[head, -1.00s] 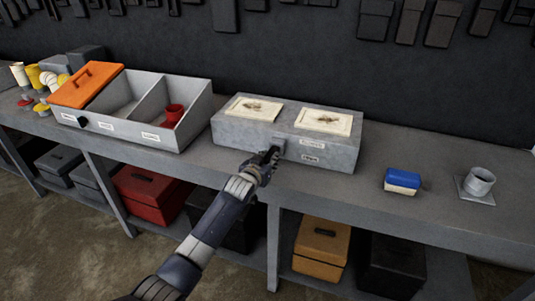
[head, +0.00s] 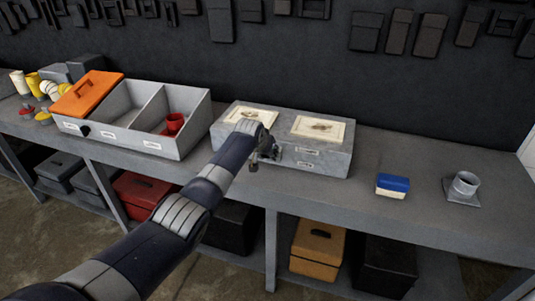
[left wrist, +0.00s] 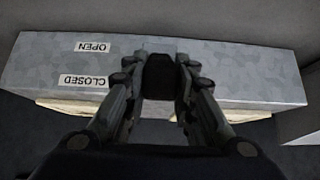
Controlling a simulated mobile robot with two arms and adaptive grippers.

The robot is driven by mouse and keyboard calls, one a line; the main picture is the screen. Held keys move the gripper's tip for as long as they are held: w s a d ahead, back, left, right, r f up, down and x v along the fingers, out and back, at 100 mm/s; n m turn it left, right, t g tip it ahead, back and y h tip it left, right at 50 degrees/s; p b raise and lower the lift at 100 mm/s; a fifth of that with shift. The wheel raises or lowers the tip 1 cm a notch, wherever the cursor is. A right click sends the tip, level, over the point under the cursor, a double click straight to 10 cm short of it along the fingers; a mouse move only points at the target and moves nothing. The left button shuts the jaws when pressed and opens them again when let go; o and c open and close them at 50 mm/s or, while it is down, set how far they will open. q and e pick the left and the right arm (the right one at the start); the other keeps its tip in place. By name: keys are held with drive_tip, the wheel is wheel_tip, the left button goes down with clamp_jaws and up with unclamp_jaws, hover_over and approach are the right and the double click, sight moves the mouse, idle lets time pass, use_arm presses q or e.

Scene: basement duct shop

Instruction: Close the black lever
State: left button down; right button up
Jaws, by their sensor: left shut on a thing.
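The grey metal box (head: 330,163) stands on the bench, with two cream cards on top and two small labels on its front. In the left wrist view its front (left wrist: 245,75) appears upside down, with the labels OPEN (left wrist: 93,47) and CLOSED (left wrist: 81,80). The black lever (left wrist: 158,75) is between my left fingertips, beside the CLOSED label; its exact angle is hard to tell. My left gripper (head: 262,160) is at the box's front, shut on the lever (left wrist: 160,78). My forearm hides the box's left front in the head view. My right gripper is out of view.
An open divided bin (head: 140,143) with an orange lid (head: 88,92) and a red cup (head: 174,123) stands left of the box. A blue and cream block (head: 393,184) and a grey pipe fitting (head: 463,187) sit to the right. Bench space between is clear.

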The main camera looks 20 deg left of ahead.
use_arm(q)
drive_tip(key=shift+w+r, duration=0.1)
drive_tip(key=shift+r, duration=0.05)
idle(0.4)
drive_tip(key=c, duration=1.3)
unclamp_jaws()
drive_tip(key=shift+r, duration=0.1)
drive_tip(key=shift+v, duration=5.85)
